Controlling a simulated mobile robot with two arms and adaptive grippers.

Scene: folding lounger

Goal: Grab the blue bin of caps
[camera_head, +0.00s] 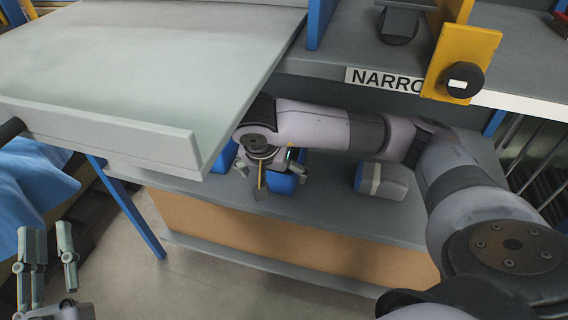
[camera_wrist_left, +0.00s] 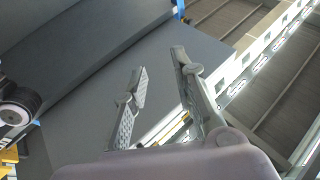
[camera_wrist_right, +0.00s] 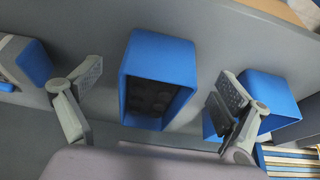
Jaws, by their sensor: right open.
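A blue bin (camera_wrist_right: 160,60) with dark round shapes inside, likely caps, is in the middle of the right wrist view, its open face toward the camera. My right gripper (camera_wrist_right: 160,82) is open, with one finger on each side of this bin in the picture; I cannot tell whether they touch it. In the head view my right gripper (camera_head: 264,176) is over the lower shelf, partly hiding the blue bins there. My left gripper (camera_head: 48,258) is open and empty at the lower left; it also shows in the left wrist view (camera_wrist_left: 158,72).
Another blue bin (camera_wrist_right: 268,95) stands close to the right finger. A grey and blue bin (camera_head: 382,180) is farther right on the lower shelf (camera_head: 340,205). A large grey panel (camera_head: 150,60) overhangs the shelf's left part. The upper shelf edge has a sign (camera_head: 385,82).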

